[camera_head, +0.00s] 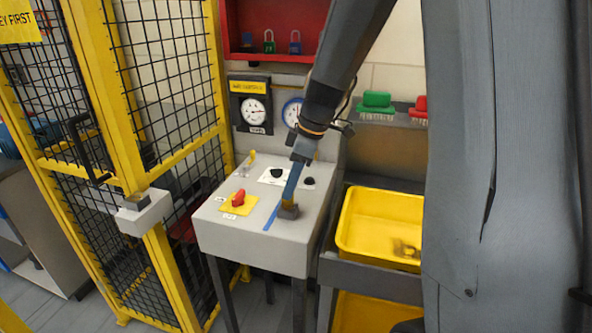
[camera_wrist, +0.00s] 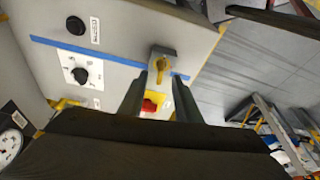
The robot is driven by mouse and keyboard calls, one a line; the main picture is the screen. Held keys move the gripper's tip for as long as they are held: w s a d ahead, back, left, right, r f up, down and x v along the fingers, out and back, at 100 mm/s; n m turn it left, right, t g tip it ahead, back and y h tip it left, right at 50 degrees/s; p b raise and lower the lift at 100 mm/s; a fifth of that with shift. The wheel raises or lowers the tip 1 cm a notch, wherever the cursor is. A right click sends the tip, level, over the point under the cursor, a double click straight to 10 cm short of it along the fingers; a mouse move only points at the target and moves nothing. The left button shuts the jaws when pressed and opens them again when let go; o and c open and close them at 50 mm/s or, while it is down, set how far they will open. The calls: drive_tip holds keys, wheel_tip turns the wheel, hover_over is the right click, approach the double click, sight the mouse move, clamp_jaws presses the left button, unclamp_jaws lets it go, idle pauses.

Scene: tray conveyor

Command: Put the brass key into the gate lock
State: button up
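The brass key (camera_wrist: 161,66) stands in a small grey holder (camera_wrist: 163,50) on the sloped grey console in the wrist view. The holder also shows in the head view (camera_head: 289,212), near the console's right edge. My gripper (camera_wrist: 162,78) is open, with its two fingers apart and the key between them in the wrist picture. I cannot tell whether either finger touches the key. In the head view my gripper (camera_head: 291,190) points down at the holder and hides most of the key. A grey box (camera_head: 145,212) on the yellow gate frame looks like the gate lock; its keyhole is not clear.
The console (camera_head: 262,242) bears a red knob (camera_head: 239,197) on a yellow plate, black knobs and blue tape. A yellow bin (camera_head: 378,262) stands to its right. The yellow mesh gate (camera_head: 120,120) stands to its left. Gauges and a red padlock cabinet (camera_head: 275,57) are behind.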

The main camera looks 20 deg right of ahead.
drive_tip(key=shift+p+x, duration=0.35)
drive_tip(key=shift+x, duration=1.35)
drive_tip(key=shift+r, duration=0.1)
clamp_jaws()
drive_tip(key=shift+r, duration=0.25)
drive_tip(key=shift+r+p, duration=0.5)
drive_tip(key=shift+r, duration=0.25)
drive_tip(key=shift+r+p, duration=0.55)
drive_tip(key=shift+r, duration=0.4)
drive_tip(key=shift+w+r+p, duration=0.1)
drive_tip(key=shift+r+p, duration=0.9)
drive_tip(key=shift+r, duration=0.9)
